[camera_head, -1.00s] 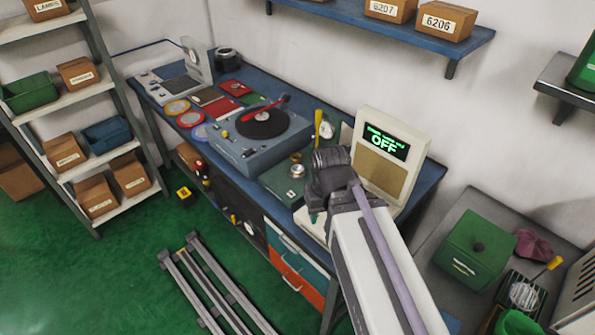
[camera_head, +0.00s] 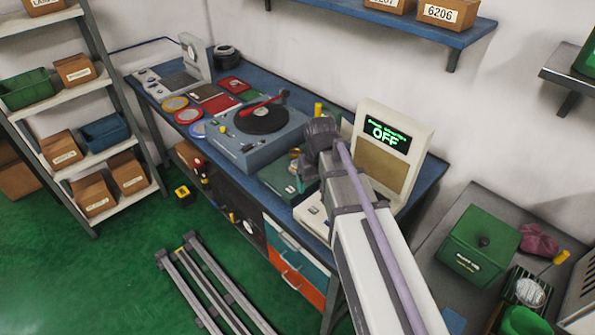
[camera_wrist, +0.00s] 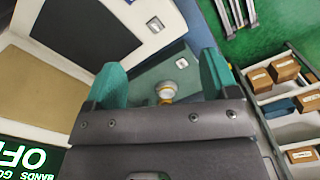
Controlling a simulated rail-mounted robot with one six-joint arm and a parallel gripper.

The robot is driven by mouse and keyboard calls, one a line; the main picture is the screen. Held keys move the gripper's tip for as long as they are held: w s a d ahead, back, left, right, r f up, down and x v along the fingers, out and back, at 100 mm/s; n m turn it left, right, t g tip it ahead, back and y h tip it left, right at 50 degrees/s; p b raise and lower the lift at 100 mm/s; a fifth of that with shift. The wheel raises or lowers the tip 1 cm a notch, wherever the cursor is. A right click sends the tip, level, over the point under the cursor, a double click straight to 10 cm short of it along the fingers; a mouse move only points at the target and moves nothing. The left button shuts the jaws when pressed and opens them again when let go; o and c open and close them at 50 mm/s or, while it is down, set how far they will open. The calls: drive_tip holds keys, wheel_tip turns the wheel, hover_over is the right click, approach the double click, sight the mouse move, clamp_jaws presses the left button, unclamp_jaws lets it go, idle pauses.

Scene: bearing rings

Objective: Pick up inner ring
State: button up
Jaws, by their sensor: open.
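In the wrist view a small silver ring-like part (camera_wrist: 166,90), possibly the inner ring, shows on a brassy piece over a green plate (camera_wrist: 152,72). It lies in the gap between the teal fingertips of my gripper (camera_wrist: 163,72). The fingers are apart and touch nothing that I can see; the height between them and the part is unclear. In the head view my gripper (camera_head: 306,168) hangs over the green block (camera_head: 280,178) on the blue bench and mostly hides the part.
The cream panel reading OFF (camera_head: 386,150) stands close to the right of my wrist. A blue-grey machine with a black disc (camera_head: 262,120) is to the left. Yellow, red and blue round dishes (camera_head: 188,116) lie farther left. A blue shelf (camera_head: 390,22) hangs above.

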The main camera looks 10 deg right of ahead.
drive_tip(key=w+f+n+y+b, duration=0.1)
drive_tip(key=w+f+n+b, duration=0.15)
drive_tip(key=w+n, duration=1.7)
drive_tip(key=w+f+m+b, duration=0.1)
drive_tip(key=f, duration=0.1)
drive_tip(key=w+f+m+b, duration=0.1)
drive_tip(key=w+f+b, duration=0.1)
drive_tip(key=w+f+m+b, duration=0.1)
drive_tip(key=f, duration=0.1)
drive_tip(key=shift+w+f+b, duration=0.15)
drive_tip(key=shift+w+b, duration=0.15)
drive_tip(key=shift+b, duration=0.1)
wheel_tip(320, 180, down, 5)
drive_tip(key=b, duration=0.5)
drive_tip(key=shift+a+f, duration=0.1)
drive_tip(key=shift+f, duration=0.1)
drive_tip(key=shift+r, duration=0.25)
drive_tip(key=shift+c, duration=0.3)
drive_tip(key=c, duration=1)
drive_tip(key=shift+o, duration=0.2)
